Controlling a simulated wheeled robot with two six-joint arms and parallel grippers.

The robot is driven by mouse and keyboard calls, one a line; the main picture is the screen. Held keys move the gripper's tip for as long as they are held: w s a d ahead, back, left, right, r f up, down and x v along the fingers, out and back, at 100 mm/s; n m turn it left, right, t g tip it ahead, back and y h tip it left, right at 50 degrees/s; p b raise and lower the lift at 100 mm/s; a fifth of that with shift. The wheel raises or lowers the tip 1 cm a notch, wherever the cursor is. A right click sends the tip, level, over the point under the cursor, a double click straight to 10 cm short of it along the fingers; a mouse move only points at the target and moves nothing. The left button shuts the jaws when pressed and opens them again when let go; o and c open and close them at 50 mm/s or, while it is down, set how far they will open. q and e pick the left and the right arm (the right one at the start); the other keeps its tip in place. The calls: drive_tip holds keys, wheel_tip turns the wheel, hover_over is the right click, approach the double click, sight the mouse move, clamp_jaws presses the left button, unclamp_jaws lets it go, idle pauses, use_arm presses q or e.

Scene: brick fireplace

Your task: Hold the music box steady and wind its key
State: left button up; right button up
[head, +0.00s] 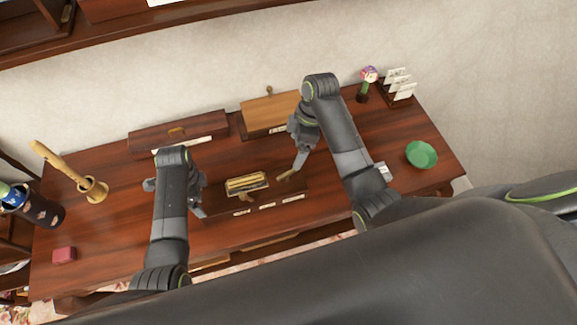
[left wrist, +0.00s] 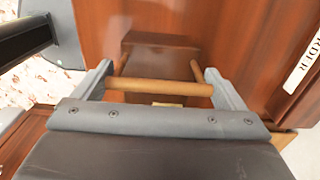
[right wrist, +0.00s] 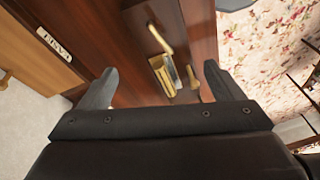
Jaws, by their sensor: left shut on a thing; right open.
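The music box (head: 282,191) is a low dark wooden box in the middle of the table, with a brass mechanism (head: 247,183) on top and white labels along its front. A brass crank-shaped key (head: 287,175) stands at its right end; it also shows in the right wrist view (right wrist: 160,40). My left gripper (head: 198,204) is at the box's left end, shut on a round wooden handle bar (left wrist: 160,88) carried on two short posts. My right gripper (head: 299,163) is open and empty close to the key, pointing down, apart from it as far as I can tell.
Behind stand a long dark box (head: 150,140) and a lighter-lidded box (head: 270,110). A green bowl (head: 422,154), flower (head: 369,75) and card holder (head: 400,92) are at right. A wooden mortar (head: 93,190) and red block (head: 64,255) are at left.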

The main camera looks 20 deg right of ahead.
sight(287, 173)
drive_tip(key=a+f+m+h, duration=0.1)
drive_tip(key=f+m, duration=0.2)
drive_tip(key=m, duration=0.1)
drive_tip(key=a+f+m+h, duration=0.1)
drive_tip(key=f+m, duration=0.3)
drive_tip(key=a+f+m+h, duration=0.1)
drive_tip(key=f+m, duration=0.2)
drive_tip(key=m, duration=0.1)
drive_tip(key=shift+s+a+f+t, duration=0.15)
drive_tip(key=shift+s+f+t, duration=0.15)
drive_tip(key=shift+s+f, duration=0.1)
idle(0.4)
drive_tip(key=shift+r, duration=0.1)
drive_tip(key=c, duration=1)
